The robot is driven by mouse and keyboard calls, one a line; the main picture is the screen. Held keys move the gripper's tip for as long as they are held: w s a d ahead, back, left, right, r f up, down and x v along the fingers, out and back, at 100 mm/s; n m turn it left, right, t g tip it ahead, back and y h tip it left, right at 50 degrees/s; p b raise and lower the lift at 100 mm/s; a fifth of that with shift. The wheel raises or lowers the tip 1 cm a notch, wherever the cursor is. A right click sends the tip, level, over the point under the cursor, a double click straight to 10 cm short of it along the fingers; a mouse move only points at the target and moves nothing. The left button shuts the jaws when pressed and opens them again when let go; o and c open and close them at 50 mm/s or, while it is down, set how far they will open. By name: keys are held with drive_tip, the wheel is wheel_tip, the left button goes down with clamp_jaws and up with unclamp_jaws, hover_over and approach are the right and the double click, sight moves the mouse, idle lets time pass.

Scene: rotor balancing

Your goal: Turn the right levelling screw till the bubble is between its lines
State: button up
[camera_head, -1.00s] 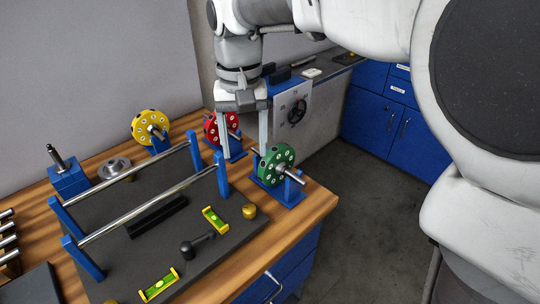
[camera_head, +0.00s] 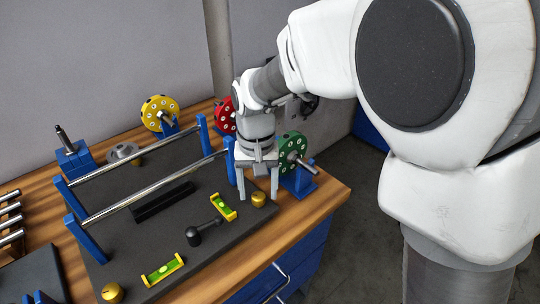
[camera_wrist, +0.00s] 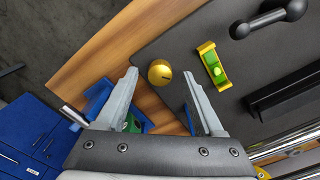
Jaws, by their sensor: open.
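The right levelling screw is a gold knob (camera_head: 258,199) at the right front of the dark base plate (camera_head: 232,240). It also shows in the wrist view (camera_wrist: 160,72) with a dark mark on its top. My gripper (camera_head: 258,197) is open and empty, pointing down just behind the knob; in the wrist view the knob lies beyond and between the fingertips (camera_wrist: 160,74), apart from both. The right level vial (camera_head: 223,207) is yellow with a green tube, beside the knob; its bubble's place between the lines is too small to tell. A second vial (camera_head: 163,270) and gold knob (camera_head: 112,292) are at the front left.
A black dumbbell-shaped handle (camera_head: 204,231) lies on the plate between the vials. Two steel rails (camera_head: 150,190) on blue posts cross the plate. The green rotor (camera_head: 292,152) on its blue stand is close behind my gripper; red (camera_head: 226,116) and yellow (camera_head: 160,112) rotors stand farther back.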

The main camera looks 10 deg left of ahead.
drive_tip(key=shift+f, duration=0.5)
clamp_jaws()
drive_tip(key=shift+r+n+p, duration=0.1)
drive_tip(key=shift+n+p, duration=0.35)
drive_tip(key=shift+n, duration=0.25)
drive_tip(key=shift+n+p, duration=0.3)
drive_tip(key=shift+n, duration=0.8)
unclamp_jaws()
